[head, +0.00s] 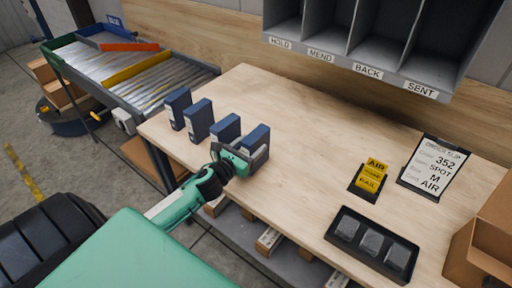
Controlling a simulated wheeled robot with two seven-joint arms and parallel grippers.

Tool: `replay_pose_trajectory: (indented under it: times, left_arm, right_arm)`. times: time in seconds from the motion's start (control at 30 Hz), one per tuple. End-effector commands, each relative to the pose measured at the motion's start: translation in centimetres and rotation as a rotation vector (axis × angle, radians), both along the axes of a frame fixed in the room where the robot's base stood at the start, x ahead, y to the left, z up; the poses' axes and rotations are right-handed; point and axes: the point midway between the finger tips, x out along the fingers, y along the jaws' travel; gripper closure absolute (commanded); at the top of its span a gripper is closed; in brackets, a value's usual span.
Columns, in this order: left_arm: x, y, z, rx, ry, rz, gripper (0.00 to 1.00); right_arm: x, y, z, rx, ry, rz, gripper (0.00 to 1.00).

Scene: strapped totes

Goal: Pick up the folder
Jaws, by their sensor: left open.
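Several dark blue folders stand upright in a row on the wooden table (310,185), towards its left end. The leftmost folder (179,106) and the one beside it (199,118) stand clear of my arm. A third folder (225,129) is just behind my gripper. The rightmost folder (257,138) is closest to my left gripper (250,162), which is open at its near side. The gripper hides the lower part of this folder. I cannot tell whether the fingers touch it. My right gripper is out of view.
A grey rack (360,52) labelled HOLD, MEND, BACK and SENT hangs over the back. An order slip (433,168), a yellow AIR/RAIL block (371,179), a black tray (372,243) and a cardboard box (485,255) occupy the right. A roller conveyor (140,72) is at left. Mid-table is clear.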

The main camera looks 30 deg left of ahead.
Motion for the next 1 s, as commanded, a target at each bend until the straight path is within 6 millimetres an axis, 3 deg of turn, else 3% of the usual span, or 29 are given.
replay_pose_trajectory:
  times: [0.13, 0.4, 0.47, 0.7, 1.0]
  left_arm:
    - [1.23, -0.13, 0.08, -0.001, 0.0, 0.0, 0.38]
    - [1.42, -0.14, -0.07, 0.0, 0.0, -0.001, 0.38]
    - [1.42, -0.13, -0.06, 0.0, 0.0, -0.001, 0.46]
    - [1.41, -0.13, -0.05, 0.0, 0.0, -0.001, 0.93]
    - [1.43, -0.11, 0.18, 0.001, -0.001, -0.001, 0.93]
  right_arm:
    - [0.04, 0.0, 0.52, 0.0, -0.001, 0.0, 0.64]
    - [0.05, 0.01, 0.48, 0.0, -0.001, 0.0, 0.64]
    - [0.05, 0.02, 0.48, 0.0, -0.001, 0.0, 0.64]
    - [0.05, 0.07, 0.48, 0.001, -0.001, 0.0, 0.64]
    - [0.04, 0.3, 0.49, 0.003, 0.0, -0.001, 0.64]
